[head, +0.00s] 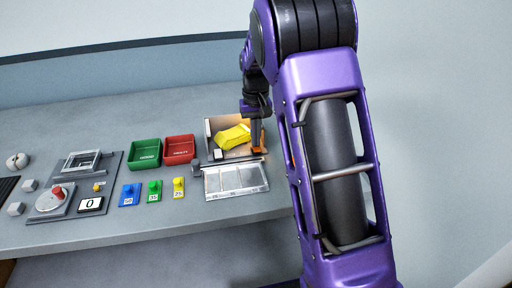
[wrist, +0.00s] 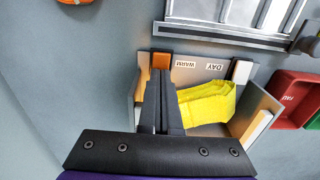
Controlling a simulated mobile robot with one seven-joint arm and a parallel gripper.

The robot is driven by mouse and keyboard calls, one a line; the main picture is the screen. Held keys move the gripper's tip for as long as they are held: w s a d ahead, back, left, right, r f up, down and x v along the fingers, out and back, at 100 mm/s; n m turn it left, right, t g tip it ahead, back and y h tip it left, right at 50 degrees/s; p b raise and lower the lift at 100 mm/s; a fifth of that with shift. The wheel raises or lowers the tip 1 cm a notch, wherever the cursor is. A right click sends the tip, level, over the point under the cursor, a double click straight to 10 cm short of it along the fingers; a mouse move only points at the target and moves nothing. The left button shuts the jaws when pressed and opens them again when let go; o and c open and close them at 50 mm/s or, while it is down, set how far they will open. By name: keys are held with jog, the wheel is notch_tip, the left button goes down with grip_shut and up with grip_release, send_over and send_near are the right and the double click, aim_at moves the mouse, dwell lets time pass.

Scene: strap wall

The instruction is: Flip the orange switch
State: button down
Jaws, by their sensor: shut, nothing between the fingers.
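The orange switch (wrist: 161,60) sits at the edge of an open box, beside a label reading WARM. In the head view it shows as a small orange patch (head: 258,150) just below my fingertips. My gripper (wrist: 160,77) is shut and empty, pointing down into the box. Its fingertips overlap the lower edge of the switch in the wrist view; I cannot tell whether they touch it. The box (head: 209,132) has its paned panel (head: 236,179) lying open in front.
A yellow cloth (head: 233,135) lies in the box close to my fingers. Red (head: 180,150) and green (head: 145,153) trays stand to the left. The counter behind is clear.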

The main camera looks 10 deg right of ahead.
notch_tip(320, 180, up, 8)
jog(key=p, duration=0.6)
dwell(0.5)
